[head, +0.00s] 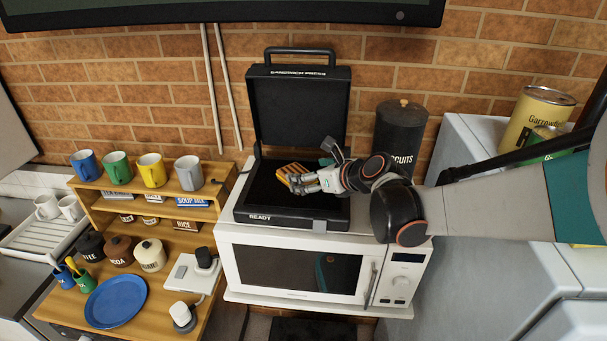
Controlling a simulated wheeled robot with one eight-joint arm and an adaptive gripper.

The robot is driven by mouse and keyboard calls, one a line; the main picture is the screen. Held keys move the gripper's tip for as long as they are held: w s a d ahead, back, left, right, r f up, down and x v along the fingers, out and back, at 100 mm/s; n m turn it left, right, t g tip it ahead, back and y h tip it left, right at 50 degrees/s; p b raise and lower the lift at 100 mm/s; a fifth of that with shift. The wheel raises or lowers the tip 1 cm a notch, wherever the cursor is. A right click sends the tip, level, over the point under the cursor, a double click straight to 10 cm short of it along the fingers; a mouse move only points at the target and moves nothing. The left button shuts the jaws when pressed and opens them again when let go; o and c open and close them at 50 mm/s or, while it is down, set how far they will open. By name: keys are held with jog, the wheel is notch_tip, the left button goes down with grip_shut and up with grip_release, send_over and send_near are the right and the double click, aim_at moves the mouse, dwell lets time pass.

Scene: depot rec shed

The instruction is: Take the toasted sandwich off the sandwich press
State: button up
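The black sandwich press (262,195) stands open on top of a white microwave, its lid upright at the back. The toasted sandwich (289,170), golden brown with darker grill stripes, is over the lower plate. My gripper (300,183) reaches in from the right, low over the plate, with its fingertips at the sandwich's right and near side. The fingers cover part of the sandwich. I cannot tell whether they are closed on it, or whether the sandwich touches the plate.
The raised lid (298,110) stands behind my gripper. A black biscuit canister (400,138) stands right of the press. A blue plate (116,301) lies empty on the wooden shelf unit (150,212) at left, with mugs and jars around it. The microwave (300,270) is below the press.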

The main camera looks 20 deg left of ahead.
jog(key=x, duration=0.5)
jog(key=c, duration=0.9)
